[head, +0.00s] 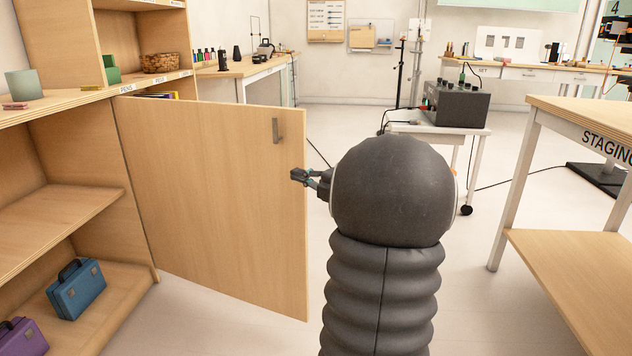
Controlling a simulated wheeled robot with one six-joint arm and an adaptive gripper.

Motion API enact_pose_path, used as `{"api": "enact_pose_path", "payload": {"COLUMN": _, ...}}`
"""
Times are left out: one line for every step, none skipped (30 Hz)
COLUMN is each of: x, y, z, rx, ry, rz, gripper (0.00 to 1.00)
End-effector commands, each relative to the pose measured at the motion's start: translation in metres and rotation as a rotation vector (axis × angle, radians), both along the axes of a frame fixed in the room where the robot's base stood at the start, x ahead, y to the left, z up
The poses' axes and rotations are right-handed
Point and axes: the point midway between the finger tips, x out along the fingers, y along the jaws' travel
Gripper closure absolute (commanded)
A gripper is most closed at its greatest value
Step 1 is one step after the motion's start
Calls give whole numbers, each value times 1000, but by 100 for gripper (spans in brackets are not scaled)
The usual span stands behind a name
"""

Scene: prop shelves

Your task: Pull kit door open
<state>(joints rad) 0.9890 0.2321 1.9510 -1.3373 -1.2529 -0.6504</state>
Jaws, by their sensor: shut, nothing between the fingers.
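The kit door (215,205) is a pale wooden panel on the shelf unit at the left. It stands swung out from the cabinet, which shows open shelves to its left. A small grey handle (276,131) sits near the top of its free edge. My gripper (297,176) is shut and empty. It overlaps the door's right edge in the picture, below and right of the handle. I cannot tell whether it touches the door. My dark arm hides the floor behind it and part of the gripper's base.
A blue case (77,291) and a purple case (22,337) stand on the bottom shelf (128,285). A white cart (440,131) with a dark box (450,103) stands beyond my arm. A staging table (580,105) is at the right. Floor between is clear.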

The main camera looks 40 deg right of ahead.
Motion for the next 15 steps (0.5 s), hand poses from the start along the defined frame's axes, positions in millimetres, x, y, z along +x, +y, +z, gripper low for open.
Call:
{"api": "enact_pose_path", "payload": {"x": 10, "y": 3, "z": -1, "rx": 0, "ry": 0, "rz": 3, "gripper": 100}}
{"api": "enact_pose_path", "payload": {"x": 16, "y": 4, "z": -1, "rx": 0, "ry": 0, "rz": 4, "gripper": 100}}
{"api": "enact_pose_path", "payload": {"x": 22, "y": 5, "z": -1, "rx": 0, "ry": 1, "rz": 3, "gripper": 100}}
{"api": "enact_pose_path", "payload": {"x": 24, "y": -2, "z": -1, "rx": 0, "ry": 1, "rz": -1, "gripper": 100}}
{"api": "enact_pose_path", "payload": {"x": 25, "y": -7, "z": -1, "rx": 0, "ry": 1, "rz": -2, "gripper": 100}}
{"api": "enact_pose_path", "payload": {"x": 27, "y": -13, "z": -1, "rx": -1, "ry": 1, "rz": -2, "gripper": 100}}
{"api": "enact_pose_path", "payload": {"x": 28, "y": -16, "z": -1, "rx": 1, "ry": 1, "rz": -2, "gripper": 100}}
{"api": "enact_pose_path", "payload": {"x": 30, "y": -19, "z": 0, "rx": 0, "ry": 0, "rz": -2, "gripper": 100}}
{"api": "enact_pose_path", "payload": {"x": 31, "y": -22, "z": 0, "rx": 1, "ry": 0, "rz": -2, "gripper": 100}}
{"api": "enact_pose_path", "payload": {"x": 33, "y": -25, "z": 0, "rx": 1, "ry": 0, "rz": -2, "gripper": 100}}
{"api": "enact_pose_path", "payload": {"x": 34, "y": -27, "z": 0, "rx": 0, "ry": 0, "rz": -1, "gripper": 100}}
{"api": "enact_pose_path", "payload": {"x": 35, "y": -29, "z": 0, "rx": 0, "ry": 0, "rz": -1, "gripper": 100}}
{"api": "enact_pose_path", "payload": {"x": 35, "y": -30, "z": 0, "rx": 0, "ry": 0, "rz": -1, "gripper": 100}}
{"api": "enact_pose_path", "payload": {"x": 35, "y": -31, "z": 0, "rx": 0, "ry": 0, "rz": -1, "gripper": 100}}
{"api": "enact_pose_path", "payload": {"x": 36, "y": -32, "z": 0, "rx": 0, "ry": 0, "rz": -1, "gripper": 100}}
